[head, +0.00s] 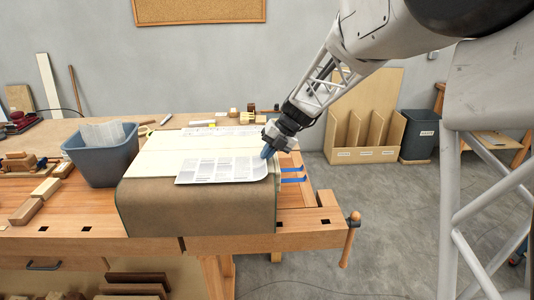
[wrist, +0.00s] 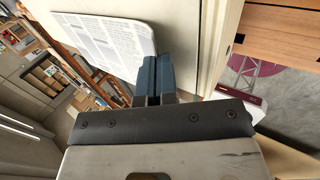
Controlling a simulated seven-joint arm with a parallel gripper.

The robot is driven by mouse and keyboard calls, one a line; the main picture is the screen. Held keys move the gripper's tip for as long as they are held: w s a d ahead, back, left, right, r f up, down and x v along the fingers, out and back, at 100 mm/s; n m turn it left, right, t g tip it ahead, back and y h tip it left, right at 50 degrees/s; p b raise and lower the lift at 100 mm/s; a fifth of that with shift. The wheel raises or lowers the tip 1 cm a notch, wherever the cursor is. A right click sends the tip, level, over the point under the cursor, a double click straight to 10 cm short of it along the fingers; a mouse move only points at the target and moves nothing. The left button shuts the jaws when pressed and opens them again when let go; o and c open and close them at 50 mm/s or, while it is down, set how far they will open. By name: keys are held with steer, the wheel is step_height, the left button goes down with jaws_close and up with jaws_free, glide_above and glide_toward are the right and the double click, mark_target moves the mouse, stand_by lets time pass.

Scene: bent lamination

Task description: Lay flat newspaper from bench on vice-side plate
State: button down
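A printed newspaper sheet (head: 215,170) lies over the front right of a cream plate surface (head: 150,163) on the bench. Its right edge curves up at my gripper (head: 267,152). In the wrist view the newspaper (wrist: 110,30) reaches the blue fingers of my gripper (wrist: 153,82), which are close together at its edge and appear shut on it. The bench vice handle (head: 350,238) is at the right front. Another printed sheet (head: 215,131) lies at the back of the cream surface. My gripper hides part of the plate's right edge.
A grey-blue bin (head: 103,160) stands left of the plates. Wood blocks (head: 35,202) lie at the bench's left. Blue strips (head: 293,179) stick out at the right. A brown cover (head: 190,208) hangs in front. Floor (head: 400,210) is open at right.

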steer(key=c, duration=1.8)
jaws_free()
steer(key=shift+f, duration=0.1)
steer(key=o, duration=0.4)
steer(key=v, duration=1.2)
steer(key=shift+s, duration=0.1)
